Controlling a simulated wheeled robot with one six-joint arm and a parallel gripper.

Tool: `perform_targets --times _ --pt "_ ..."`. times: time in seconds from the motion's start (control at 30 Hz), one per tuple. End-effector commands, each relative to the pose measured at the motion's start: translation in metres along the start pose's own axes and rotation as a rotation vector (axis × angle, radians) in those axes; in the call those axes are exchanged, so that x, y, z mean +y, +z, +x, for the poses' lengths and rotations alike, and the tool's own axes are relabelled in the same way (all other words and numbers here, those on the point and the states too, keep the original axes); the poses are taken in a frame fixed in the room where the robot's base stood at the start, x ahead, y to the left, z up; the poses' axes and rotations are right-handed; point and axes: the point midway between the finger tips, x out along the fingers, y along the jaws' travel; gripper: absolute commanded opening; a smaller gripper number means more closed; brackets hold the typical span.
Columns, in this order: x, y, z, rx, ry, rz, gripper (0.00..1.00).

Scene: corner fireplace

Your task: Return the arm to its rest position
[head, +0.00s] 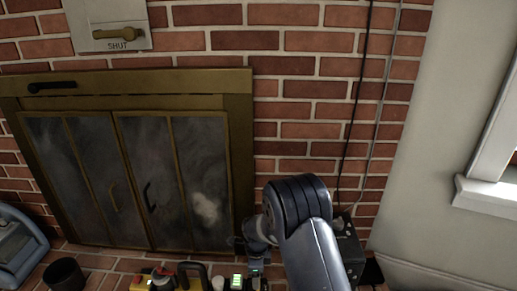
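My arm rises from the bottom of the head view, right of centre, and bends at a dark rounded joint in front of the brick wall. Grey wrist parts show just left of that joint, low by the right edge of the fireplace. My gripper (240,242) is small and dark there, partly lost against the fireplace frame. Its fingers cannot be made out, so I cannot tell whether it is open or shut. I see no object clearly held.
The fireplace (240,150) has closed glass doors. A plate marked SHUT (110,30) is above it. Cables (358,100) hang on the wall; a window ledge (487,193) is right.

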Motion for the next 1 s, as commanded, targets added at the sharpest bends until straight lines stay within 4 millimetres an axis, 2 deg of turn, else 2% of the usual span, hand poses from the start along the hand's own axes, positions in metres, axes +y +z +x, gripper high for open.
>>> perform_targets --times 0.03,0.23,0.3,1.0 --pt "0.001 0.0 0.016 0.001 0.003 0.0 0.65" --pt "0.001 0.0 0.056 0.001 0.003 0.0 0.65" --pt "0.0 0.0 0.051 0.0 -0.001 -0.05 0.65" --pt "0.003 -0.001 0.051 0.0 -0.001 -0.612 0.65"
